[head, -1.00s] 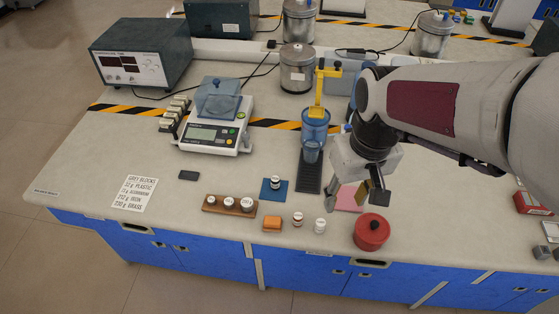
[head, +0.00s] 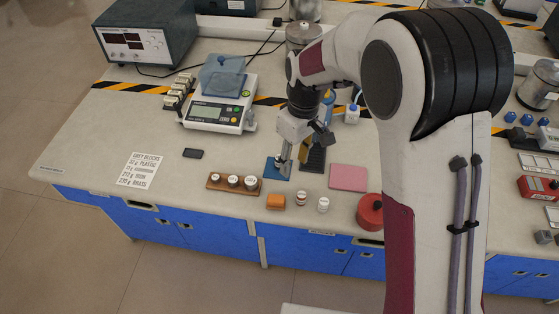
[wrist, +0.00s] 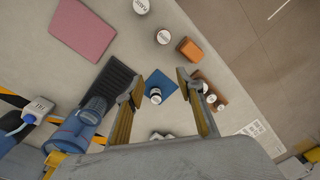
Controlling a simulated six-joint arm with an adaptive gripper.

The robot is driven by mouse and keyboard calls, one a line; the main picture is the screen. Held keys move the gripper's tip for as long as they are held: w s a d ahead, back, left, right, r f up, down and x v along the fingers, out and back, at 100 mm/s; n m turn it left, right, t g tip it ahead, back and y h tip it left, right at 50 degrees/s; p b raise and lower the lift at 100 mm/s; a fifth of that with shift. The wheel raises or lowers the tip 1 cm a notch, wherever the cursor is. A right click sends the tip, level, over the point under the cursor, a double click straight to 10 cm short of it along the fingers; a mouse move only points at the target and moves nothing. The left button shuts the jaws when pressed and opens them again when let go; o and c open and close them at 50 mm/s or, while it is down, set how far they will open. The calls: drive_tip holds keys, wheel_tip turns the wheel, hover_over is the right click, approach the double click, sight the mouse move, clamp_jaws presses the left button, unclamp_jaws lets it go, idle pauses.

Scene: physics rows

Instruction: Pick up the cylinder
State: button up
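A small dark cylinder with a white label and a pale top (wrist: 156,96) stands on a blue square mat (wrist: 164,82). The mat also shows in the head view (head: 270,173), where my gripper hides most or all of the cylinder. My gripper (head: 293,163) hangs above the mat, pointing down. In the wrist view (wrist: 160,86) its two fingers are spread wide with nothing held between them. The cylinder lies between the fingers in that view, below the fingertips and apart from them.
A wooden rack with white-capped weights (head: 233,182) is left of the mat. An orange block (head: 275,201) and two small white-capped bottles, one here (head: 323,204), stand in front. A pink pad (head: 348,178) and red pot (head: 370,212) are to the right. A balance (head: 217,112) stands behind.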

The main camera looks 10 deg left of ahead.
sight(280, 158)
drive_tip(key=shift+n, duration=0.9)
drive_tip(key=w, duration=0.1)
drive_tip(key=w+a+f, duration=0.1)
drive_tip(key=w+a, duration=0.1)
drive_tip(key=shift+a+f, duration=0.2)
drive_tip(key=shift+f, duration=0.05)
drive_tip(key=shift+w+a+r+n+t+y, duration=0.2)
drive_tip(key=shift+w+a+r+n, duration=0.2)
drive_tip(key=shift+w, duration=0.2)
drive_tip(key=shift+w+a+r+n+t+y, duration=0.25)
drive_tip(key=shift+w+r+n, duration=0.1)
drive_tip(key=shift+w+n, duration=0.2)
drive_tip(key=shift+n, duration=0.45)
drive_tip(key=shift+w+a+f, duration=0.1)
drive_tip(key=shift+a+f, duration=0.1)
drive_tip(key=shift+f, duration=1.05)
drive_tip(key=shift+f, duration=0.1)
drive_tip(key=shift+a+f, duration=0.15)
drive_tip(key=shift+f, duration=1.1)
drive_tip(key=shift+a+f, duration=0.15)
drive_tip(key=shift+f, duration=1.1)
